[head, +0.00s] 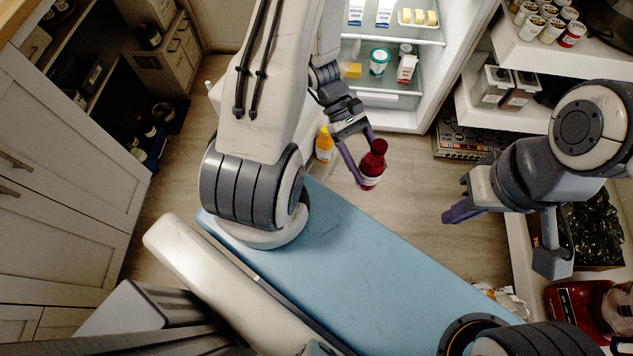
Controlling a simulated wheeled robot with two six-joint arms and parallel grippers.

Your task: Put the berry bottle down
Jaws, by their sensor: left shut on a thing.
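The berry bottle (373,164) is dark red with a pale label. It is in the upper middle of the head view, held upright or slightly tilted above the floor in front of the open fridge. My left gripper (365,160) is shut on it, with its purple fingers at the bottle's left side and neck. Part of the bottle is hidden by the fingers. My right gripper (500,240) is at the right, open and empty, with its fingers spread wide.
An orange bottle (325,145) is left of my gripper. Shelves with jars (551,31) stand at right. A red appliance (578,304) is lower right. Wooden floor lies between.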

